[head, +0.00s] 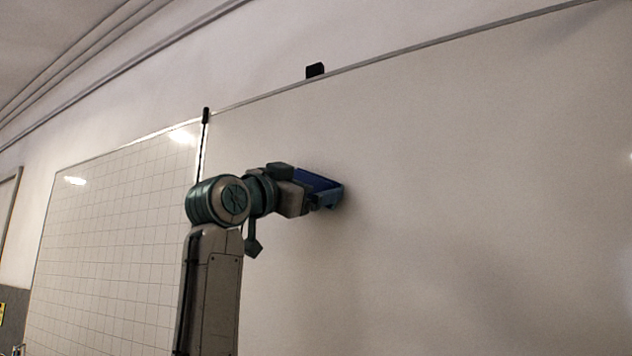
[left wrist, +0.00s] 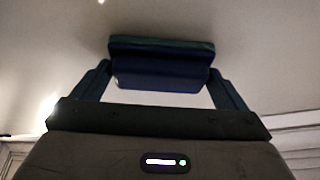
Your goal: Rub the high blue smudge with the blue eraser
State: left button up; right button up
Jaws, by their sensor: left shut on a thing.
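The blue eraser (head: 318,182) is up at the whiteboard (head: 470,200), in the middle of the head view. My left gripper (head: 325,197) is shut on it. No blue smudge shows on the visible board; one may be hidden behind the eraser and gripper. My right gripper is not in view.
A gridded board panel (head: 110,240) lies to the left, past a dark upright strip (head: 205,140). A small black block (head: 315,70) sits on the board's top edge. The board to the right of the eraser is bare and clear.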

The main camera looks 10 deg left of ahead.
pick_arm(q)
jog(key=shift+w+a, duration=0.25)
jog(key=shift+a, duration=0.45)
jog(key=shift+w+a, duration=0.3)
jog(key=shift+a, duration=0.45)
jog(key=shift+w+a, duration=0.25)
jog(key=shift+a, duration=0.45)
jog(key=a, duration=0.1)
jog(key=w+a+p, duration=0.1)
jog(key=a, duration=0.1)
jog(key=shift+s+a+b, duration=0.3)
jog(key=shift+s+b, duration=0.15)
jog(key=shift+s, duration=0.45)
jog(key=shift+s+a+b, duration=0.25)
jog(key=shift+s+b, duration=0.2)
jog(key=shift+s, duration=0.5)
jog(key=shift+s+a+b, duration=0.3)
jog(key=shift+s+b, duration=0.15)
jog(key=shift+s, duration=0.45)
